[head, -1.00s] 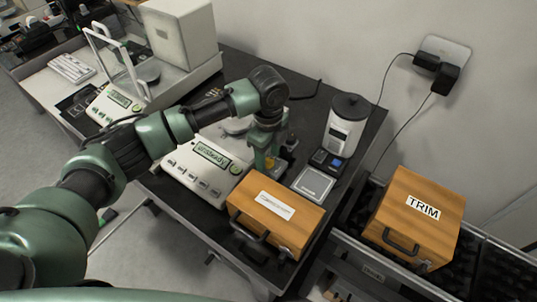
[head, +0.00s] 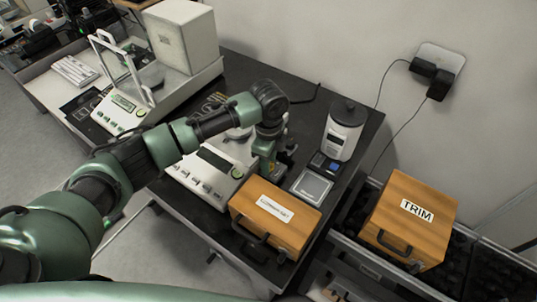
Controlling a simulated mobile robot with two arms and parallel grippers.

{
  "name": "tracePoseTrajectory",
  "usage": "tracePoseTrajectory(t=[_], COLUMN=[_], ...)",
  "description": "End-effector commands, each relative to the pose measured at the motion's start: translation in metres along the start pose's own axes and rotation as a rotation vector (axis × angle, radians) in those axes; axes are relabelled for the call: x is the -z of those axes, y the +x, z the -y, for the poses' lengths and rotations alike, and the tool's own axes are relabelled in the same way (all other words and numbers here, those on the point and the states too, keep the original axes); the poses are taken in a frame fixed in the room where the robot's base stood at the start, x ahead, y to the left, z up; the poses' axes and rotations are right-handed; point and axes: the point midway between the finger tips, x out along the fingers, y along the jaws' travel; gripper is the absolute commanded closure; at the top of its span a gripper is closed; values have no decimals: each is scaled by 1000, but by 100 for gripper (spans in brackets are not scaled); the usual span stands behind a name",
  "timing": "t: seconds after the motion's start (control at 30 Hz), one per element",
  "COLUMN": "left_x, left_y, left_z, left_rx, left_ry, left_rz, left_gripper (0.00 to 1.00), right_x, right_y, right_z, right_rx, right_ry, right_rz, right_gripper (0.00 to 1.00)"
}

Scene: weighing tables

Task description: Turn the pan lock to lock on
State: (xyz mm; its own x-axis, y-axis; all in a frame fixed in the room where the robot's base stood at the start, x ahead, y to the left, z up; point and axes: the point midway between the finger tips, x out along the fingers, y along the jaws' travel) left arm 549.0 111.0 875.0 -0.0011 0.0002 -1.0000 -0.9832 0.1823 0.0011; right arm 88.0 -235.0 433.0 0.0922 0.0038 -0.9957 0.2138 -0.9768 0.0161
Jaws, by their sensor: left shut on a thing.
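The nearer balance (head: 213,168) stands on the dark table, its front display (head: 216,158) dark. Its round pan (head: 238,132) shows partly behind my arm. My left gripper (head: 266,168) points down at the balance's right side, just behind the nearer wooden box. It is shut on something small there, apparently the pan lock. The jaws and wrist hide the lock, so its position cannot be read. My right gripper is not in view.
A wooden box (head: 270,232) stands close in front of the gripper. A small pocket scale (head: 312,186) and a grey-white canister device (head: 343,132) stand to the right. The TRIM box (head: 410,228) is further right. Another balance (head: 122,112) with a glass shield is at left.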

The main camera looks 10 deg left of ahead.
Motion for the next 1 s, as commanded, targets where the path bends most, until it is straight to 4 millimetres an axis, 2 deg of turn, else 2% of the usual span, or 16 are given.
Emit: tracePoseTrajectory(t=[0.03,0.37,0.4,0.47,0.5,0.83,1.0], left_x=[1,0,0,0,0,0,0], left_y=[-4,0,0,0,0,-3,-24], left_z=[0,0,0,0,0,1,1], left_rx=[-1,1,1,1,1,2,5], left_ry=[-22,-47,-46,-46,-46,-46,-46], left_rz=[-1,-1,-1,-1,-1,-1,-1], left_gripper=[100,100,67,50,48,48,48], right_x=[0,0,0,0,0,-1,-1], right_y=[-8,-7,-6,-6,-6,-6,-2], right_z=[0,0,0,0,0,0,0], right_rx=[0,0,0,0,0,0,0], right_ry=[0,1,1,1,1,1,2], right_rz=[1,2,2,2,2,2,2], right_gripper=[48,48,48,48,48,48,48])
